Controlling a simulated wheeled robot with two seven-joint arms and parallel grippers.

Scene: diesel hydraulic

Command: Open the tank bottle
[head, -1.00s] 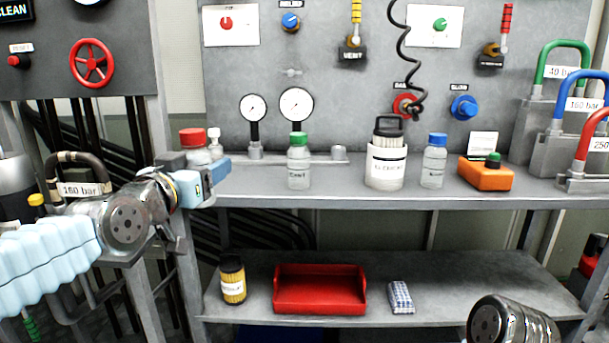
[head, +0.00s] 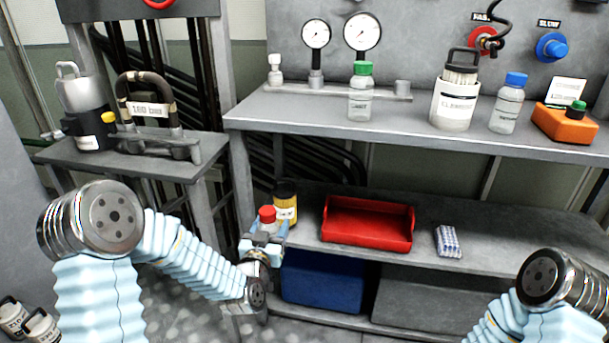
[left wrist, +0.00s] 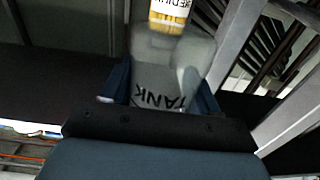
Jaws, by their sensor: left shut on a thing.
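The tank bottle is a clear bottle with a red cap (head: 267,214); the cap is on. In the head view it stands roughly upright at the left end of the lower shelf, its lower part mostly hidden by my left gripper (head: 265,243). My left gripper is shut around its body. In the left wrist view the clear body (left wrist: 165,75), with the word TANK upside down, sits between the blue fingers (left wrist: 160,90). My right arm shows at the lower right of the head view, but its gripper is out of frame.
A yellow jar with a black lid (head: 285,203) stands right behind the bottle. A red tray (head: 370,238) and a checked packet (head: 448,240) lie on the lower shelf (head: 485,222). A green-capped bottle (head: 361,103) and a blue-capped bottle (head: 508,105) stand on the upper bench.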

